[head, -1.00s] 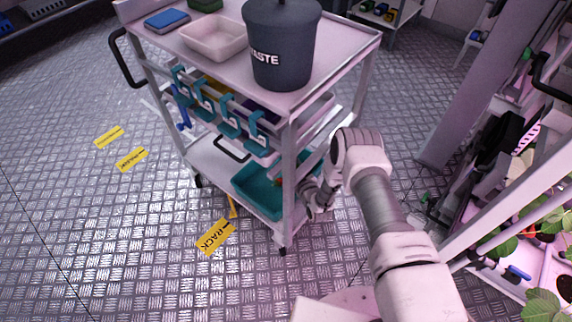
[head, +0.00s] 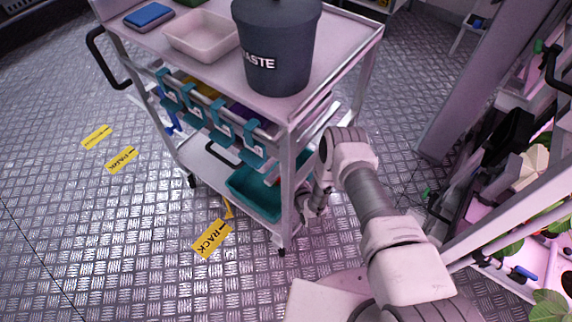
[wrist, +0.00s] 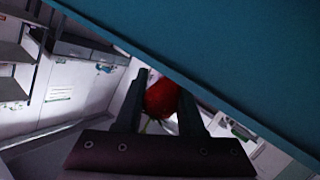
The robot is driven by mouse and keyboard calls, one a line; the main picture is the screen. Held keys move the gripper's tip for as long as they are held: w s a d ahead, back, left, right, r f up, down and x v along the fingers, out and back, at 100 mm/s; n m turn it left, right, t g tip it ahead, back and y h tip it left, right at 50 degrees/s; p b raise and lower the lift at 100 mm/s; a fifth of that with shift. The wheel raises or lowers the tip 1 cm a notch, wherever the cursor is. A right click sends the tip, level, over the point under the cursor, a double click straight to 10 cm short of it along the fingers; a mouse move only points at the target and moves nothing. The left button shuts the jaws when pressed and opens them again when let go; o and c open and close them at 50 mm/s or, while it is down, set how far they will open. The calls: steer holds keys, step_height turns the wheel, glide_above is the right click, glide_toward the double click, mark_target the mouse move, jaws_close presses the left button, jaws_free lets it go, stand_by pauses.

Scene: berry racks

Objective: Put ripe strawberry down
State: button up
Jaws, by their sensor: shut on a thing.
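A red ripe strawberry (wrist: 162,97) sits between the two dark fingers of my gripper (wrist: 161,84) in the wrist view. The gripper is shut on it, and a little green shows at the berry's lower end. A broad teal surface (wrist: 240,60) crosses the upper right of the wrist view close by; I cannot tell which part of the cart it is. In the head view a teal tray (head: 258,198) lies on the cart's lower shelf. My wrist is at the cart's right side by that tray. The fingers and the berry are hidden in the head view.
The cart (head: 345,32) carries a dark waste bin (head: 275,45), a pale tray (head: 200,35) and a blue item (head: 148,15) on top. Teal-clipped holders (head: 215,125) hang midway. A plant rack (head: 510,215) stands at right. The floor at left is open.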

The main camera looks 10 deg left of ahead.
steer(key=shift+f, duration=0.3)
steer(key=shift+f, duration=0.5)
steer(key=shift+f, duration=0.1)
